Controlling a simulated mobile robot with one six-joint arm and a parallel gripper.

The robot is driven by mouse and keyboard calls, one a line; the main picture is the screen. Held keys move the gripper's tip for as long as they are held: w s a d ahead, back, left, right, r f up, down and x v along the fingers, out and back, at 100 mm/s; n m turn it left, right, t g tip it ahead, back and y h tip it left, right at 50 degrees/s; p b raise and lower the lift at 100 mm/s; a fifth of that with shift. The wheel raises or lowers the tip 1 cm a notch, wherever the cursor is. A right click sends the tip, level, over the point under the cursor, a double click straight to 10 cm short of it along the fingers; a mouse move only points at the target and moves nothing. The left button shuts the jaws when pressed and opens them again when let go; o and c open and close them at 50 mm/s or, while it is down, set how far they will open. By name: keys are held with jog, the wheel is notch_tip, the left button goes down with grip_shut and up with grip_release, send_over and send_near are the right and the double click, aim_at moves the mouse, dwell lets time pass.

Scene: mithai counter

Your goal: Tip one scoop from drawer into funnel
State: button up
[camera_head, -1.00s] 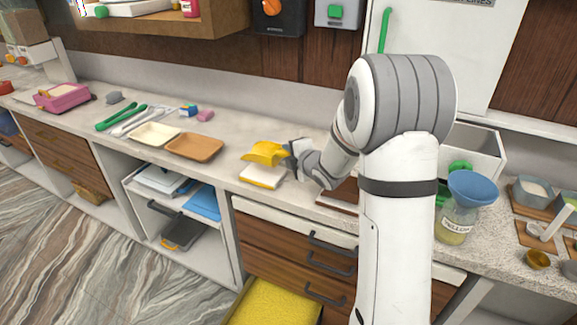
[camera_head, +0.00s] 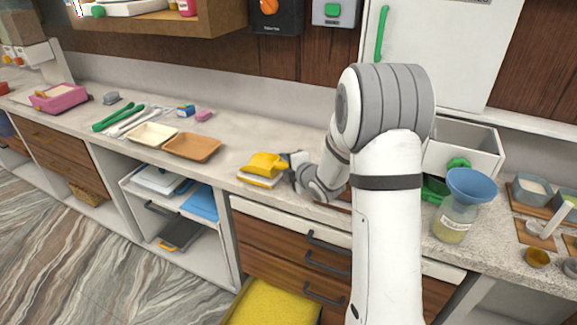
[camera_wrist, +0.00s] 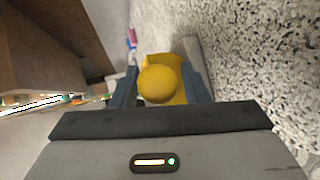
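My gripper (camera_head: 287,168) is over the counter, shut on the yellow scoop (camera_head: 263,163). The scoop sits just above or on a white pad with a yellow edge (camera_head: 257,181); I cannot tell if they touch. In the wrist view the scoop's rounded handle end (camera_wrist: 158,84) is between the two fingers (camera_wrist: 160,88). The inside of the scoop is not visible. The blue funnel (camera_head: 471,185) stands in a labelled glass jar (camera_head: 453,222) with some yellow contents, at the right. The open drawer (camera_head: 232,312) at the bottom holds yellow grains (camera_head: 270,305).
A brown tray (camera_head: 193,147) and a cream tray (camera_head: 152,135) lie left of the scoop, with green-handled tongs (camera_head: 118,118) beyond. Bowls (camera_head: 530,190) are at the far right. My arm crosses in front of the counter.

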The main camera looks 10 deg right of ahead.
jog(key=shift+o, duration=0.3)
jog(key=shift+r+p, duration=0.2)
jog(key=shift+p, duration=0.8)
jog(key=b+v, duration=0.1)
jog(key=v, duration=0.1)
jog(key=b+v, duration=0.1)
jog(key=v, duration=0.1)
jog(key=f+v, duration=0.1)
jog(key=v, duration=0.1)
jog(key=shift+d+f+b, duration=0.1)
jog(key=shift+d+b, duration=0.25)
jog(key=shift+b, duration=0.05)
jog(key=shift+v, duration=0.8)
jog(key=shift+s+d+r+m+g+h, duration=0.3)
jog(key=shift+r+m, duration=0.1)
jog(key=shift+m, duration=0.1)
jog(key=s+a+r+m+g+h, duration=0.1)
jog(key=s+m+g, duration=0.4)
jog(key=s+m, duration=0.5)
jog(key=s+a+r+m+g+h, duration=0.2)
jog(key=s+m, duration=0.8)
jog(key=s, duration=1)
jog(key=r+g, duration=0.2)
jog(key=g, duration=0.1)
jog(key=shift+m+h, duration=0.3)
jog(key=shift+h, duration=0.1)
jog(key=shift+c, duration=0.4)
